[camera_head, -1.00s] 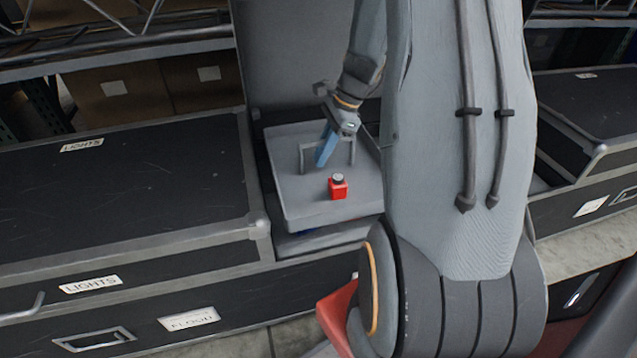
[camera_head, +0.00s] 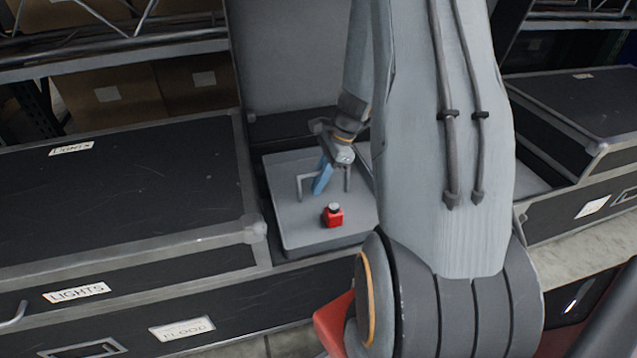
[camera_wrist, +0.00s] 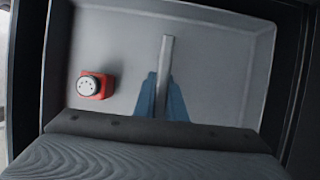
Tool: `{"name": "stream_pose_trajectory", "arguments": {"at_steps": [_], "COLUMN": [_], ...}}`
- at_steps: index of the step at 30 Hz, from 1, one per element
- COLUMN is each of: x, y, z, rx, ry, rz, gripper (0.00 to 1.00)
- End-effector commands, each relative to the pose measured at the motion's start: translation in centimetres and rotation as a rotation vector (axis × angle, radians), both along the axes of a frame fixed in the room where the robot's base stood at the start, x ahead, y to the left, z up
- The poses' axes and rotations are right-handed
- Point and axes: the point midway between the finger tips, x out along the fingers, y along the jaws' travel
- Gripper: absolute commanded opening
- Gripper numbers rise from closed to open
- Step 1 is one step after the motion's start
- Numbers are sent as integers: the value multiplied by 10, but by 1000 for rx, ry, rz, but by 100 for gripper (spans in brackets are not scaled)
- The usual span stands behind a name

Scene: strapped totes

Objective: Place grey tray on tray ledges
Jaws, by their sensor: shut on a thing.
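The grey tray (camera_head: 292,229) sits low in the gap between the black cases in the head view, roughly level with their front edge. A grey handle (camera_head: 300,186) stands up from it. My gripper (camera_head: 321,185), with blue fingers, is shut on this handle. In the wrist view the tray (camera_wrist: 118,35) fills most of the opening and the handle bar (camera_wrist: 166,70) runs between the blue fingers (camera_wrist: 164,100). A red item with a round top (camera_head: 332,216) stands on the tray; it also shows left of the handle in the wrist view (camera_wrist: 92,86). The ledges are hidden beneath the tray.
A black case (camera_head: 110,195) labelled LIGHTS lies close on the left. Another black case (camera_head: 580,110) is at the right. A raised grey lid panel (camera_head: 290,60) stands behind the tray. My arm hides the tray's right side.

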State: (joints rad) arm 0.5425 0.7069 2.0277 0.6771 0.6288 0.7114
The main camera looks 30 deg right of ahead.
Motion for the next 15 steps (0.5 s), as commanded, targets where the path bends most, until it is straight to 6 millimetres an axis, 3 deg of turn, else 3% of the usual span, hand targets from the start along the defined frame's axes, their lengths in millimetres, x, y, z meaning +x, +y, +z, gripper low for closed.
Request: {"name": "stream_pose_trajectory", "arguments": {"at_steps": [3,4,7,15], "x": [0,0,0,0], "y": [0,0,0,0], "z": [-2,-3,-2,-2], "rx": [0,0,0,0], "ry": [0,0,0,0], "rz": [0,-1,0,0], "gripper": [0,14,30,30]}}
